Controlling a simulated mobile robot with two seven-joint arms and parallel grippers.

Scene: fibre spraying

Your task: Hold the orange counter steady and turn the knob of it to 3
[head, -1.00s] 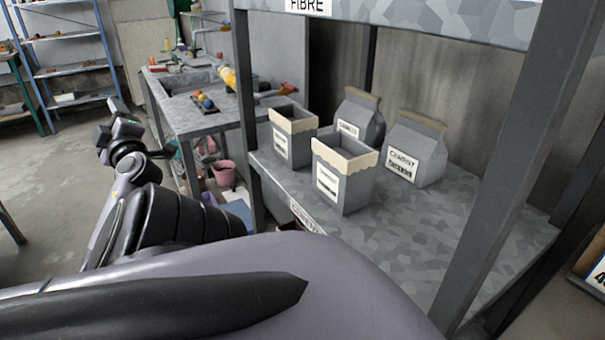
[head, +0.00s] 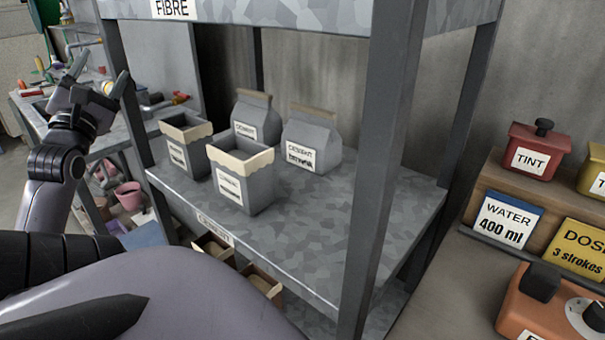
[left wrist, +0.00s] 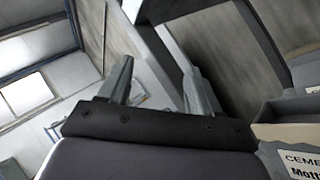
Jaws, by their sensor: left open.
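The orange counter (head: 532,312) is at the bottom right of the head view, cut off by the frame edge. It has a black block on top and a round knob (head: 592,318) with a white dial, partly out of frame. The knob's setting cannot be read. My left gripper (head: 101,75) is at the upper left of the head view, raised, open and empty, far from the counter. Its two fingers show apart in the left wrist view (left wrist: 157,85). My right gripper is not in view.
A red tint container (head: 534,158), a water card (head: 507,222) and a yellow dose card (head: 580,248) are near the counter. A cluttered bench is at left.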

